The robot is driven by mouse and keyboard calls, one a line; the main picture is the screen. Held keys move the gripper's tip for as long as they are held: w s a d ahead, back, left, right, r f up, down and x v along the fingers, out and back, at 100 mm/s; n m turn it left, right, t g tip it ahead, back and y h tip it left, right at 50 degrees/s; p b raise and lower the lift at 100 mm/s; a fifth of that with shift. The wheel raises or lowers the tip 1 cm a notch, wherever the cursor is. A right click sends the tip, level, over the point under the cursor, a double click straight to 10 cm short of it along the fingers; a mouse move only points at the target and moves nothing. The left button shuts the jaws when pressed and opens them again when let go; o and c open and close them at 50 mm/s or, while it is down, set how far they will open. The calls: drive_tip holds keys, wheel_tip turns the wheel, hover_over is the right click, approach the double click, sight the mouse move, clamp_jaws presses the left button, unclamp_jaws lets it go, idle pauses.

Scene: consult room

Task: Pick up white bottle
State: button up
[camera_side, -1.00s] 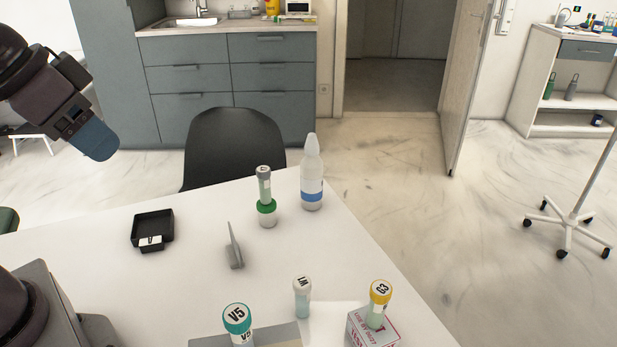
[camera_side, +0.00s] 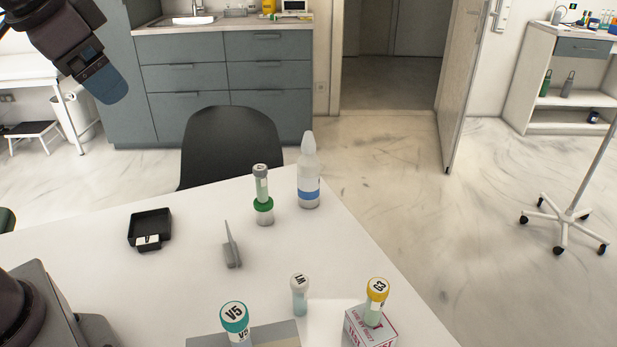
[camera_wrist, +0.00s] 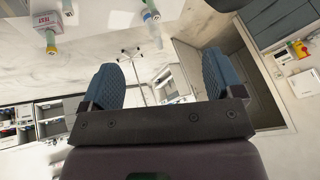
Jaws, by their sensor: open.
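The white bottle (camera_side: 309,183) stands upright near the table's far right corner. It is translucent white with a tapered tip and a blue band. In the wrist view a pale bottle with a blue band (camera_wrist: 151,16), likely the same one, shows near the top edge. My gripper (camera_side: 108,88) is high at the upper left of the side view, well apart from the bottle. In the wrist view its two blue fingers (camera_wrist: 159,78) are spread, with nothing between them.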

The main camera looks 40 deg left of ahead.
drive_tip(key=w+a+m+y, duration=0.45)
drive_tip(key=w+a, duration=0.25)
drive_tip(key=w, duration=0.3)
drive_tip(key=m+t, duration=1.1)
drive_tip(key=m, duration=1.3)
hover_over(305, 183)
drive_tip(key=shift+m+y, duration=0.35)
drive_tip(key=shift+m, duration=0.2)
wheel_tip(305, 183, down, 35)
drive_tip(key=shift+s, duration=0.1)
drive_tip(key=shift+w+a+f, duration=0.3)
drive_tip(key=shift+w+a, duration=0.15)
drive_tip(key=shift+w, duration=0.35)
drive_tip(key=shift+w+a, duration=0.2)
drive_tip(key=shift+w, duration=0.35)
drive_tip(key=shift+c, duration=0.2)
